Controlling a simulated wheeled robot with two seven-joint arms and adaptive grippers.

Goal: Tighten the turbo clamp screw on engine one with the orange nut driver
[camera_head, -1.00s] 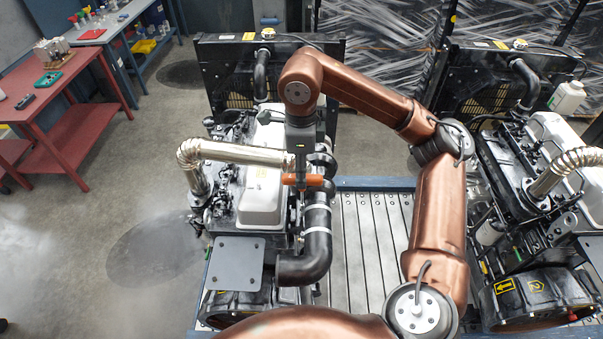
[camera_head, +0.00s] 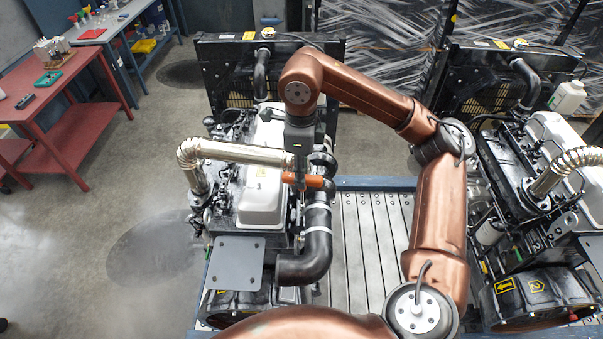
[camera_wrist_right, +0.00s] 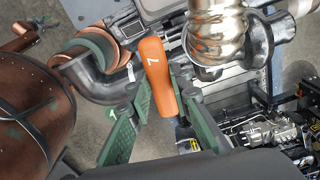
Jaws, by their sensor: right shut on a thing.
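The orange nut driver (camera_head: 315,182) lies roughly level at the turbo side of engine one (camera_head: 262,192), the left engine in the head view. My right gripper (camera_head: 300,180) reaches down from above and is shut on its handle. In the right wrist view the orange handle (camera_wrist_right: 161,78), marked 7, sits between the green fingers of my right gripper (camera_wrist_right: 162,112). The turbo clamp screw and the driver's tip cannot be made out. My left gripper is not in view.
A silver exhaust pipe (camera_head: 235,152) runs close to the gripper's left. A black hose (camera_head: 317,235) bends below it. A second engine (camera_head: 525,165) stands at right, beyond a slatted platform (camera_head: 365,245). A red table (camera_head: 60,85) stands far left.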

